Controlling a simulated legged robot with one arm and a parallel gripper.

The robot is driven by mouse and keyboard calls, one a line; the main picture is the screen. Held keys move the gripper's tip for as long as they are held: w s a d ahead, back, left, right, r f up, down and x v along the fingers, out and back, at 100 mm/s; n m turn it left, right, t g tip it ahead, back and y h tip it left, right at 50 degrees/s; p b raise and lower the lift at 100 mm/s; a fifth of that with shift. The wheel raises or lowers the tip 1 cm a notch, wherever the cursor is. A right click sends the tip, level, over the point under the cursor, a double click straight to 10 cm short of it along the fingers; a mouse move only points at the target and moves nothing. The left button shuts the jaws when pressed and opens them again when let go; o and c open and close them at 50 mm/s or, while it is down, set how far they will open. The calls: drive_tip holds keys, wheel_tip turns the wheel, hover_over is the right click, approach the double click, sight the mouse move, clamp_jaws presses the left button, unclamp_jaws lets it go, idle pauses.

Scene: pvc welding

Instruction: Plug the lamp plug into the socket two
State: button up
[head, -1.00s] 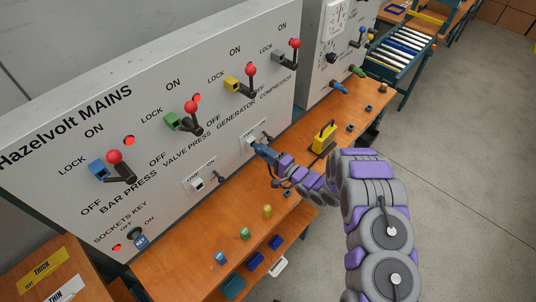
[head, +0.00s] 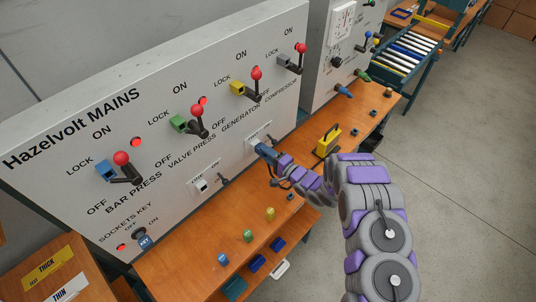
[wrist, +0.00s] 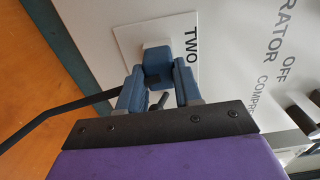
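The socket two plate (head: 252,143) is white and set on the grey mains panel; the word TWO shows beside it in the wrist view (wrist: 193,45). My gripper (wrist: 158,78) has blue fingers on both sides of a dark blue plug (wrist: 157,62), and seems shut on it. The plug's front end is at the white socket housing (wrist: 155,45); I cannot tell how deep it sits. In the head view my gripper (head: 264,151) is right at the plate and hides most of the plug. The yellow lamp (head: 327,139) stands on the bench to the right.
The wooden bench (head: 185,245) runs below the panel. Another socket plate with a small switch (head: 202,187) is to the left. Levers with red knobs (head: 196,108) stick out above. Small coloured pegs (head: 248,235) stand along the front. A dark bar or cord crosses the wrist view's left side.

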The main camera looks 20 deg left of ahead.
drive_tip(key=o, duration=0.5)
drive_tip(key=shift+d, duration=0.15)
drive_tip(key=v, duration=1.7)
drive_tip(key=shift+s+f, duration=0.1)
